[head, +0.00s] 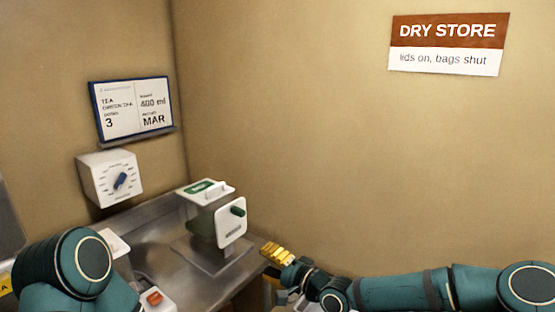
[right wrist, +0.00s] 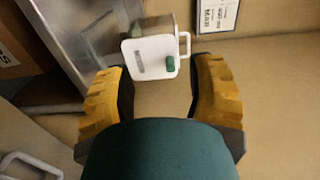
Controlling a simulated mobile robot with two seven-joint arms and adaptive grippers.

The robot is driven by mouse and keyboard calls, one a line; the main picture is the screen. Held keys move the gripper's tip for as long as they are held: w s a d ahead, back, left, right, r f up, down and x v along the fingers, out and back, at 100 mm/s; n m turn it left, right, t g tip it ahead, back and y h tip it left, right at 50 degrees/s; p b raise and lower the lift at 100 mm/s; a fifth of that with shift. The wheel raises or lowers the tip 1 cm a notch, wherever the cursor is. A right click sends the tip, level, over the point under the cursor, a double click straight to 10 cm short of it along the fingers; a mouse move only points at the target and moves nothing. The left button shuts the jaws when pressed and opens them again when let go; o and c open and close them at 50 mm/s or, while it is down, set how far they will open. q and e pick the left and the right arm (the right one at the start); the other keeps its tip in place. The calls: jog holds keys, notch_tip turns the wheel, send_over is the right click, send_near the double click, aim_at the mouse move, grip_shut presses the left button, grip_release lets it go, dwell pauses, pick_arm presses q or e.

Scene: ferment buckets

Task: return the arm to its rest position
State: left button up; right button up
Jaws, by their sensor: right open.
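My right arm comes in from the right along the bottom of the head view, in front of the wall. My right gripper (head: 277,253) has yellow fingers and is just off the right end of the metal counter. In the right wrist view the two yellow fingers (right wrist: 160,68) are spread apart with nothing held between them. A white container with a green knob (right wrist: 150,57) shows beyond the fingertips. My left arm shows at the lower left of the head view; its gripper is not seen.
The container (head: 231,224) stands on the metal counter (head: 160,250), left of my right gripper. A white dial box (head: 110,178) and a framed card (head: 133,108) are on the left wall. A dry store sign (head: 447,45) hangs on the right wall. A red-topped item (head: 154,297) is at the bottom.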

jog(key=s+f+n+g+h, duration=0.1)
jog(key=s+f+g+h, duration=0.35)
jog(key=f, duration=0.85)
pick_arm(q)
jog(key=shift+w+f+b, duration=0.15)
jog(key=shift+f+b, duration=0.5)
jog(key=shift+f, duration=0.05)
pick_arm(e)
jog(key=s+d+f+n+g+h, duration=0.1)
jog(key=s+d+f+h, duration=0.1)
jog(key=s+d+f, duration=0.2)
jog(key=s+d+f+n+g+h, duration=0.1)
jog(key=s+d+f, duration=0.3)
jog(key=s, duration=0.6)
jog(key=s+d+f+n+g+h, duration=0.2)
jog(key=s+d+f+h, duration=0.1)
jog(key=s+f, duration=0.4)
jog(key=shift+s+d+f, duration=0.15)
jog(key=shift+d+f, duration=0.3)
jog(key=shift+d, duration=0.35)
